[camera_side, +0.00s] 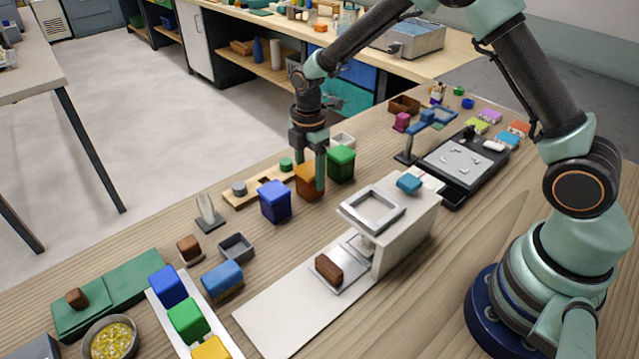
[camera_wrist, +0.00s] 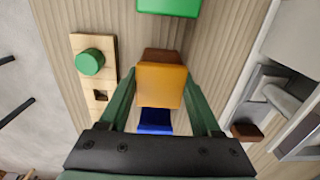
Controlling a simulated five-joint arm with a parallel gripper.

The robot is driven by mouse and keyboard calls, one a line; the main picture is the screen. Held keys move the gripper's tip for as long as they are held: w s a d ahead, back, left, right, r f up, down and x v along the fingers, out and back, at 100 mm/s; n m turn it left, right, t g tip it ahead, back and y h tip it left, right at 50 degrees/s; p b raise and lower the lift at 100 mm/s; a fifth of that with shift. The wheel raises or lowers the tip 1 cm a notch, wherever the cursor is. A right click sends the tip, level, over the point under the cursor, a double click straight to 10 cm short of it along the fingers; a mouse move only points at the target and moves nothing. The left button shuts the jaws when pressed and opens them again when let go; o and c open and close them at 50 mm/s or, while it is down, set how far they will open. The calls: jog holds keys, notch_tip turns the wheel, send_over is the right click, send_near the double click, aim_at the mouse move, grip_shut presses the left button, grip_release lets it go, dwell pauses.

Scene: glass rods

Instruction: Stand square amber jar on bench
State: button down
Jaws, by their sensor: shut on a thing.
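The square amber jar (camera_side: 307,183) looks upright, between a blue jar and a green jar in the side view. My gripper (camera_side: 309,178) points down over it, with one green finger in front of the jar. In the wrist view the green fingers (camera_wrist: 159,84) close on both sides of the amber jar (camera_wrist: 160,88), whose top faces the camera. A brown part shows at its far side. Whether its base touches the wooden bench (camera_side: 474,230) or hangs slightly above it, I cannot tell.
The blue jar (camera_side: 274,201) and green jar (camera_side: 341,163) stand close on either side. A wooden board (camera_side: 243,197) with holes and pegs lies behind. A pale press-like machine (camera_side: 408,235) stands in front. A white tray (camera_side: 158,308) of coloured jars is at the lower left.

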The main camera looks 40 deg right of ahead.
aim_at(310, 169)
jog(key=shift+c, duration=0.4)
grip_release()
jog(key=shift+f, duration=0.15)
notch_tip(310, 169, up, 12)
jog(key=r, duration=0.1)
jog(key=s+d+r+m+t, duration=0.3)
jog(key=s+r+m, duration=0.5)
jog(key=s+d+m+t, duration=0.2)
jog(key=s+m, duration=0.8)
jog(key=shift+d+r+t, duration=0.25)
jog(key=shift+r+t, duration=0.05)
